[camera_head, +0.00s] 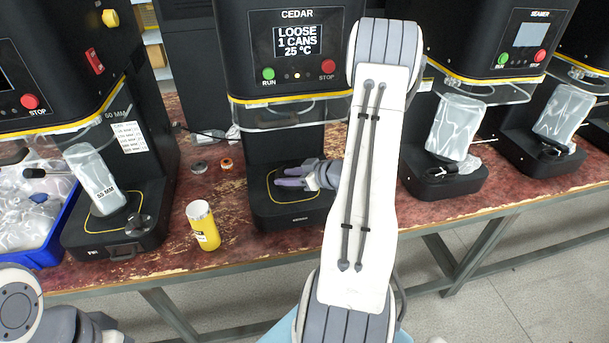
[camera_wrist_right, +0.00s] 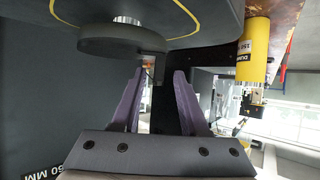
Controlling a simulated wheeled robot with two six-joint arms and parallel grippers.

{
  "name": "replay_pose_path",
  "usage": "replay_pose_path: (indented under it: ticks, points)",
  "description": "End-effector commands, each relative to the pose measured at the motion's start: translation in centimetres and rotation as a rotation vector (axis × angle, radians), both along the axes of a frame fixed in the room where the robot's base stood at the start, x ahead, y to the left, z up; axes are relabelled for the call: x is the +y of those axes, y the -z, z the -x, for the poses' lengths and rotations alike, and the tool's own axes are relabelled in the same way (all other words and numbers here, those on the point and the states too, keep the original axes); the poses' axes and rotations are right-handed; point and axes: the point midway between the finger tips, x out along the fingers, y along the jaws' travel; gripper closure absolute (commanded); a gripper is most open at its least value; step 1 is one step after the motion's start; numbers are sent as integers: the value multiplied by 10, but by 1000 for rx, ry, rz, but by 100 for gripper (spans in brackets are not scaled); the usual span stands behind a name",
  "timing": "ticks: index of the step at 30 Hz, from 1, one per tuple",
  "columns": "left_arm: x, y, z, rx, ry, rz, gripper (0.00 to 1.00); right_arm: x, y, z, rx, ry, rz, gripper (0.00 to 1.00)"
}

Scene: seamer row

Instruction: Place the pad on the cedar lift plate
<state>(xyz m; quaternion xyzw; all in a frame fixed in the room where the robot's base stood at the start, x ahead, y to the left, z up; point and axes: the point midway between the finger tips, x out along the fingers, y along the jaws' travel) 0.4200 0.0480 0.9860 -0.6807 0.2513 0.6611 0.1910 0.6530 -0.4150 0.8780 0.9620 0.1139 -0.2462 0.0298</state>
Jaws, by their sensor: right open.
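The cedar machine stands at the centre of the head view, and its black lift plate (camera_head: 268,210) carries a yellow outline. My right gripper (camera_head: 285,177) is low over this plate, its fingers pointing left. The wrist view shows the open right gripper (camera_wrist_right: 158,85) with its two purple fingers apart and nothing between them. A dark round pad (camera_wrist_right: 122,42) sits on the black plate (camera_wrist_right: 175,28) in that view, beside the yellow line and just beyond the fingertips. In the head view I cannot make out the pad behind the fingers. My left gripper is out of view.
A yellow can (camera_head: 203,226) stands on the worn table left of the cedar base. Small grey (camera_head: 199,167) and orange (camera_head: 226,163) discs lie behind it. Neighbouring machines flank both sides. A blue bin (camera_head: 42,256) of clear bags is at the far left.

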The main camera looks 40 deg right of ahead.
Motion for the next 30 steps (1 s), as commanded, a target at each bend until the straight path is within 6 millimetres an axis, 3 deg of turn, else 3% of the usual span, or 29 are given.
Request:
replay_pose_path:
  ticks: [6, 12, 18, 30]
  points:
    - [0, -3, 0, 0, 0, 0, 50, -12, -25, 43, -2, 7, 3, 56]
    - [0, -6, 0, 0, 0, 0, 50, -18, -41, 72, 0, 4, 1, 56]
    - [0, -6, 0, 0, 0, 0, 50, -20, -47, 84, -1, 1, -1, 56]
    - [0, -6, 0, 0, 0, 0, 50, -20, -48, 85, 0, 0, -1, 56]
